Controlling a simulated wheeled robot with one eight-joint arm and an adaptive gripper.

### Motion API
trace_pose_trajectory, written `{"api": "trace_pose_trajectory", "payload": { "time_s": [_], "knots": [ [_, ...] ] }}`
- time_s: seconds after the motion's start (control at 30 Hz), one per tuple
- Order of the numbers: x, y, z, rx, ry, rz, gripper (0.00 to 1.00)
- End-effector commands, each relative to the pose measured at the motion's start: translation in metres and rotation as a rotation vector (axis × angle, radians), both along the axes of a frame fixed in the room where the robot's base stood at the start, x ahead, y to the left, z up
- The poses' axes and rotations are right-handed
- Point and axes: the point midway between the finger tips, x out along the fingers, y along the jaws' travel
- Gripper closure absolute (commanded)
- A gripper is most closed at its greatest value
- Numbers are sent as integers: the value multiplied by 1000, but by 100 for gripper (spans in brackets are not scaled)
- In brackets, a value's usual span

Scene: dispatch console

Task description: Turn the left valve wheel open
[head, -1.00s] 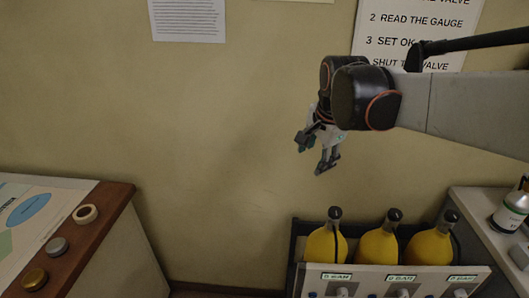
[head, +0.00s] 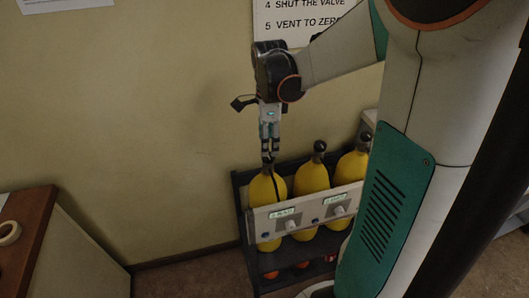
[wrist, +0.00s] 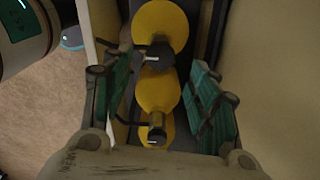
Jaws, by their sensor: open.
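Three yellow cylinders stand in a row in a dark rack. The left valve wheel (head: 267,158) is the dark knob on top of the left cylinder (head: 265,186). My gripper (head: 270,148) points down just above it, fingers apart and holding nothing. In the wrist view my gripper's (wrist: 158,72) two green-padded fingers stand on either side of the row. A dark knob (wrist: 153,54), seemingly the left wheel, lies near the line between the fingertips. Another knob (wrist: 156,132) shows lower, closer to the palm. Whether a finger touches the wheel cannot be told.
The middle cylinder (head: 313,178) and right cylinder (head: 352,165) stand close beside the left one. A white gauge panel (head: 306,212) runs across the rack's front. A wooden-edged desk (head: 28,215) is at the left. The wall is close behind; open floor lies left of the rack.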

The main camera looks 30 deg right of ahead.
Motion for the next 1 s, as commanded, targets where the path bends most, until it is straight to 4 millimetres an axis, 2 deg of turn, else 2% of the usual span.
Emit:
{"api": "trace_pose_trajectory", "payload": {
  "time_s": [0.03,0.1,0.3,0.7,0.77,0.9,1.0],
  "knots": [
    [0,0,-13,0,0,0,46],
    [1,0,-24,0,0,1,46],
    [1,0,-45,0,0,1,46],
    [0,0,-50,0,-1,1,46],
    [0,0,-50,0,-1,1,57],
    [0,0,-50,0,-1,1,89],
    [0,0,-50,0,-1,1,90]
  ]
}}
